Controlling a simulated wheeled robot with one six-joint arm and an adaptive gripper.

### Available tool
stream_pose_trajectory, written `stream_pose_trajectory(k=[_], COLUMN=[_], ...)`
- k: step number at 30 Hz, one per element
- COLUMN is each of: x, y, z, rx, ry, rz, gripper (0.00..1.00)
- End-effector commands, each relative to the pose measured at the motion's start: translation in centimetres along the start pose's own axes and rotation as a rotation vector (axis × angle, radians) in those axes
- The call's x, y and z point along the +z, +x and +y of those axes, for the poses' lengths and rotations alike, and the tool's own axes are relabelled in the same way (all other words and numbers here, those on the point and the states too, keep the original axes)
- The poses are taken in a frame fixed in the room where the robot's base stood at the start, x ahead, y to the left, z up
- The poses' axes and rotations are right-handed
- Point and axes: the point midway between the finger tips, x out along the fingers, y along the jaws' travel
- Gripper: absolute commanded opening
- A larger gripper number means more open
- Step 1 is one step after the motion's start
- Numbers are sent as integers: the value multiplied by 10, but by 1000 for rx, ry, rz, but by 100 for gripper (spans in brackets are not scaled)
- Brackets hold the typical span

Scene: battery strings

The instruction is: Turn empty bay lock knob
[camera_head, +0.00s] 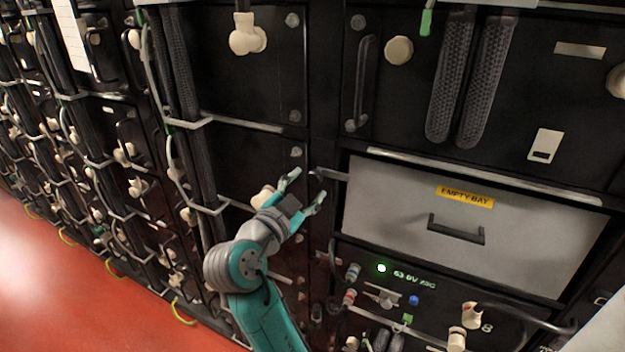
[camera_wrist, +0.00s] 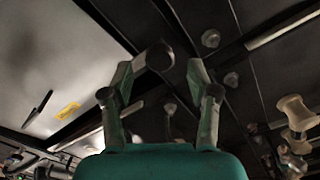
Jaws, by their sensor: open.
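The empty bay (camera_head: 385,210) is a light grey panel with a yellow "EMPTY BAY" label and a dark handle. At its upper left edge, a dark lock knob (camera_head: 318,173) sticks out to the left on a short arm. My gripper (camera_head: 308,184) is open and empty, close to the knob, its fingers pointing up and right. In the wrist view my gripper (camera_wrist: 162,66) has its fingers spread, and the rounded dark knob end (camera_wrist: 158,55) shows between the tips, nearer the left one. I cannot tell whether they touch.
Below the bay is a panel with a green light (camera_head: 381,268), a display and cable plugs. Above it is a dark unit with a vertical handle (camera_head: 361,85) and thick braided cables. Battery racks with cables line the left. Red floor (camera_head: 50,280) is clear at lower left.

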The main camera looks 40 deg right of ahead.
Motion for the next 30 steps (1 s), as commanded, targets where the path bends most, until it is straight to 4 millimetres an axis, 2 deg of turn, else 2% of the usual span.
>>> stream_pose_trajectory(k=[1,6,12,18,30], x=[1,0,1,0,0], y=[-12,-44,-68,-76,-76], z=[-1,-1,0,0,0], rx=[-4,-3,-1,0,0], ry=[-1,0,0,0,0], rz=[-2,-2,-1,0,0], gripper=[60,60,60,60,60])
